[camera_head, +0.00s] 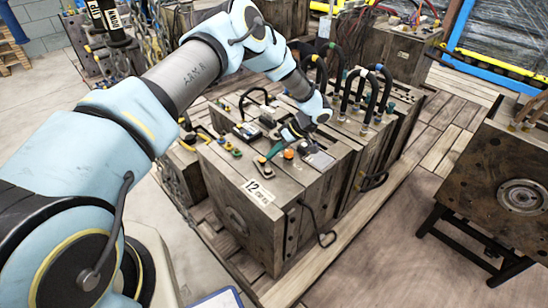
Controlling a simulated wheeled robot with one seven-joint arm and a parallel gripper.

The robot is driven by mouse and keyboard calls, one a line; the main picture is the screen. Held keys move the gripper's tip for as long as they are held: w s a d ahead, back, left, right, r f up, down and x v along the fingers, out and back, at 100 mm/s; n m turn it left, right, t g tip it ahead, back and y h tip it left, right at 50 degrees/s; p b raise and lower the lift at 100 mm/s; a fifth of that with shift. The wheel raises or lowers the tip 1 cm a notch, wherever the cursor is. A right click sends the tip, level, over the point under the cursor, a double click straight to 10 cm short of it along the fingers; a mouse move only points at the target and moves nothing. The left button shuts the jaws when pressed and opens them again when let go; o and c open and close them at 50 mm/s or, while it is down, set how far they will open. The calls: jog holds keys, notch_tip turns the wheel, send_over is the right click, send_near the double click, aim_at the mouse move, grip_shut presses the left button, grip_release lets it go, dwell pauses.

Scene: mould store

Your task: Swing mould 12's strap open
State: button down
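My gripper (291,135) is small and dark in the head view, low over the mould's top face. Its fingers are too small and too much covered by my wrist to show whether they are open. A green-handled part (272,152) and an orange knob (289,154) sit on the top just in front of the gripper. I cannot tell for certain which part is the strap, or whether the gripper touches it.
Black looped hoses (362,92) rise from the mould tops behind the gripper. Coloured fittings (228,146) stand on the top to its left. Another mould on a black stand (510,185) is at the right. Bare floor (400,250) lies between.

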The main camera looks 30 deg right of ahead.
jog(key=shift+w+a+f+n+g, duration=0.15)
jog(key=shift+a+n+g, duration=0.15)
jog(key=shift+n, duration=0.2)
jog(key=shift+b, duration=0.3)
dwell(0.4)
